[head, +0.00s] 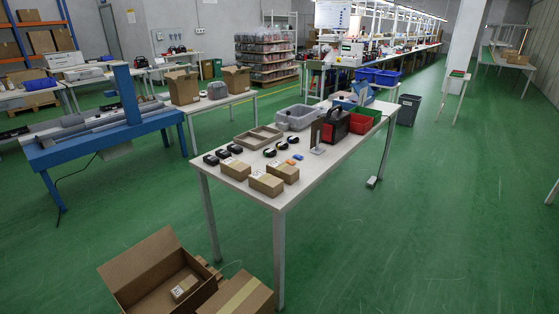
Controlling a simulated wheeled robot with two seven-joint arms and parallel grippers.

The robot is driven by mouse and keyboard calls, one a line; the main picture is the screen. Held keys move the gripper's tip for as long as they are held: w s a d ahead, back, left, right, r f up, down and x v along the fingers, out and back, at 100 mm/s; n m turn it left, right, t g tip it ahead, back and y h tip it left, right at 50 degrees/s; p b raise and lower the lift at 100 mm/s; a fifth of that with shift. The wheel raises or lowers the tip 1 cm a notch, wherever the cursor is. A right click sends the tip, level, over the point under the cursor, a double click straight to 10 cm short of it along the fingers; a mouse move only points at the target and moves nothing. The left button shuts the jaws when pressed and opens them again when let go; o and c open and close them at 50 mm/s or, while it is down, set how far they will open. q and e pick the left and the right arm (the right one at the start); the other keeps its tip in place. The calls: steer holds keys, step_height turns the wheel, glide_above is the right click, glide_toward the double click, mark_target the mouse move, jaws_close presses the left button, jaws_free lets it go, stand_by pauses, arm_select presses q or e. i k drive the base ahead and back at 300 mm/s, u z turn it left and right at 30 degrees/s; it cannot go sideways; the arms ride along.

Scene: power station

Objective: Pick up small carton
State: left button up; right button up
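Three small brown cartons sit close together on the near end of the white table (313,183): one carton (236,169) at the left, one carton (266,184) at the front and one carton (284,171) at the right. Another small carton (185,288), with a white label, lies inside an open cardboard box (144,257) on the floor at the lower left. I cannot tell which carton the task means. Neither of my grippers shows in the head view.
Behind the cartons are several small dark items (223,153), a cardboard tray (258,138), a grey bin (298,117) and a red-black device (335,124). A closed carton (238,294) stands before the table. Green floor (430,220) at right is clear.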

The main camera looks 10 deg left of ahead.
mark_target(290, 174)
steer(key=z, duration=0.6)
steer(key=i, duration=1.3)
steer(key=u, duration=1.55)
